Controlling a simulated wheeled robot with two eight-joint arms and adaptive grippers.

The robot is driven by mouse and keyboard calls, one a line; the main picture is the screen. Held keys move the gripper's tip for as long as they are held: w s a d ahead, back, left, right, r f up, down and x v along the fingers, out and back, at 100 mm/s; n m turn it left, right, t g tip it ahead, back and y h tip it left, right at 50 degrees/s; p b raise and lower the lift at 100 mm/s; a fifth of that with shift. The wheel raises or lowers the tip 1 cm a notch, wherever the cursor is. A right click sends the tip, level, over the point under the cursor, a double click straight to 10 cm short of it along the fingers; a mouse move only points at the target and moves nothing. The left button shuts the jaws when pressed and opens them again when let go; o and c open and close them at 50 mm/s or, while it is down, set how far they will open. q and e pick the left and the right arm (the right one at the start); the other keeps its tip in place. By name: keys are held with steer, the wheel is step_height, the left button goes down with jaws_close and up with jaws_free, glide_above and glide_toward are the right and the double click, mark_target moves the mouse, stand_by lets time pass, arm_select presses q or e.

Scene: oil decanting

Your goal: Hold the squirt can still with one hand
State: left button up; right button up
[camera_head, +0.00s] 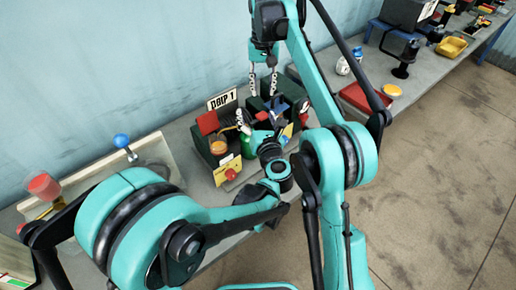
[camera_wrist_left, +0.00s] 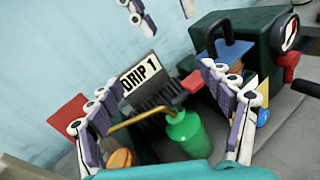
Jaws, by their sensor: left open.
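The green squirt can (camera_wrist_left: 188,130) with its brass spout stands between the spread fingers of my left gripper (camera_wrist_left: 165,115) in the left wrist view. Neither finger visibly touches it, and its lower part is hidden by my teal wrist. In the head view the can (camera_head: 248,150) shows only in part, behind my left gripper (camera_head: 262,128). My left gripper is open. My right gripper (camera_head: 262,86) hangs above and behind the can, fingers apart and empty. Its fingers also show at the top of the left wrist view (camera_wrist_left: 140,14).
A dark green bin with a "DRIP 1" sign (camera_head: 222,100) stands around the can, with a red flap (camera_head: 208,122) and an orange jar (camera_head: 218,146). A second dark green box (camera_wrist_left: 250,40) is beside it. A red box (camera_head: 362,98) lies farther right on the bench.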

arm_select(q)
steer(key=s+f+n+g+y, duration=0.1)
steer(key=s+f+n+g, duration=0.15)
steer(key=f, duration=0.35)
steer(key=s+f+n+g+y, duration=0.1)
steer(key=f+n, duration=0.2)
steer(key=f, duration=0.2)
steer(key=x, duration=0.7)
steer(key=shift+w+d+f, duration=0.15)
steer(key=shift+w+f, duration=0.05)
steer(key=shift+f, duration=0.1)
steer(key=c, duration=1.6)
steer(key=shift+o, duration=0.2)
